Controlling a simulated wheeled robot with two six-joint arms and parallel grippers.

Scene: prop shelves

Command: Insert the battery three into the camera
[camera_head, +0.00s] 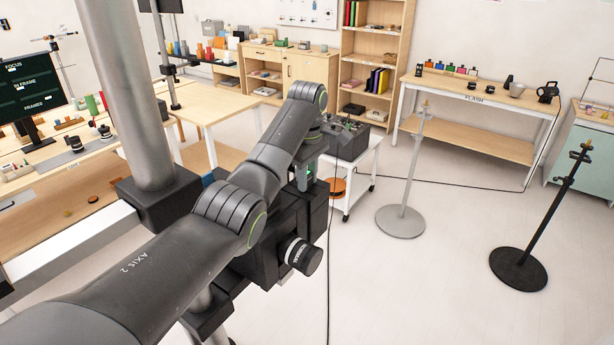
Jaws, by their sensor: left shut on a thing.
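My left arm comes in from the lower left and bends down at its wrist. My left gripper (306,178) points down at the top rear of the black camera (312,215). It is shut on the battery, of which only a small green patch (311,172) shows between the dark parts. The camera is a large boxy body with a round labelled part (301,256) facing the lower right. My arm covers much of its left side. I cannot tell whether the battery touches the camera or is inside its slot. My right gripper is not in view.
A white cart (358,178) with a dark device (347,140) stands behind the camera. A grey stand (401,221) and a black stand (518,269) are to the right, with open floor around them. A cluttered bench (60,165) with a monitor is at left. A thick grey column (121,85) rises near it.

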